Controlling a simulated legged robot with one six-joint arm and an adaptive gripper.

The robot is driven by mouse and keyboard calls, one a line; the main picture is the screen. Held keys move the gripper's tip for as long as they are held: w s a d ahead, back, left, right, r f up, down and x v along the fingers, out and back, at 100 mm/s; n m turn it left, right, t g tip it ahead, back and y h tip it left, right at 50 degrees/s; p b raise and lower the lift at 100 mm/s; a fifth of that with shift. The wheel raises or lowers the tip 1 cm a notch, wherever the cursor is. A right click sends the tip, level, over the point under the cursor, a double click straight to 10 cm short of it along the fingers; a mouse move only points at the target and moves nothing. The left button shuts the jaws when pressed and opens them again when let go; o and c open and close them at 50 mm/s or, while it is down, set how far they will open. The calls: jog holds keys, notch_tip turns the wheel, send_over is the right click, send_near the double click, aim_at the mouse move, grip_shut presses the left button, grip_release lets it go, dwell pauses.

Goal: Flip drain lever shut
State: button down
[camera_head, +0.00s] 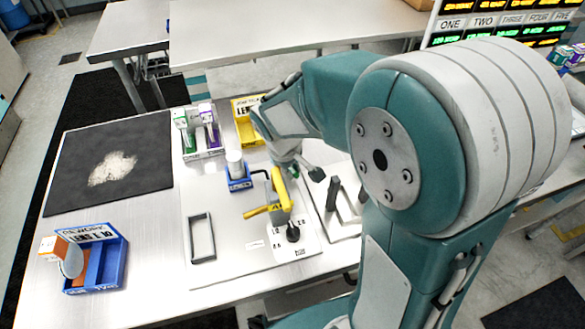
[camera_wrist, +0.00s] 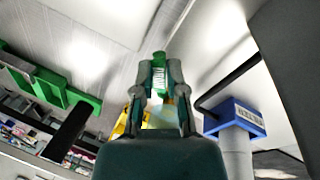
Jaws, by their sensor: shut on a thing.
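A yellow lever fixture (camera_head: 281,190) stands upright on a light plate (camera_head: 262,240), with a yellow handle (camera_head: 257,211) reaching out to the left. A dark round knob (camera_head: 292,232) sits just in front of it. My gripper (camera_head: 312,174) is just behind and right of the fixture's top; I cannot tell if they touch. What that piece belongs to is unclear.
A blue holder (camera_head: 239,185) with a white cylinder (camera_head: 234,158) stands left of the fixture. Behind are a rack (camera_head: 203,154) with green and purple modules and a yellow bin (camera_head: 243,103). A dark frame (camera_head: 201,238), blue tray (camera_head: 119,262) and black mat (camera_head: 75,185) lie left.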

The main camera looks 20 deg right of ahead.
jog(key=shift+s+a+m, duration=0.25)
jog(key=shift+a+m, duration=0.05)
jog(key=shift+m, duration=0.7)
jog(key=c, duration=0.7)
grip_release()
jog(key=v, duration=1.2)
jog(key=shift+w+a+f, duration=0.1)
jog(key=shift+w+a, duration=0.15)
jog(key=shift+a, duration=0.05)
jog(key=s+d+r+m+t, duration=0.1)
jog(key=s, duration=0.3)
jog(key=s+d+r+m+t+y, duration=0.1)
jog(key=s+d+t, duration=0.1)
jog(key=s, duration=0.3)
jog(key=s+d+m+t+y, duration=0.1)
jog(key=s, duration=0.4)
jog(key=shift+s+d+r+m, duration=0.25)
jog(key=shift+d+r+m, duration=0.05)
jog(key=shift+r+m, duration=0.1)
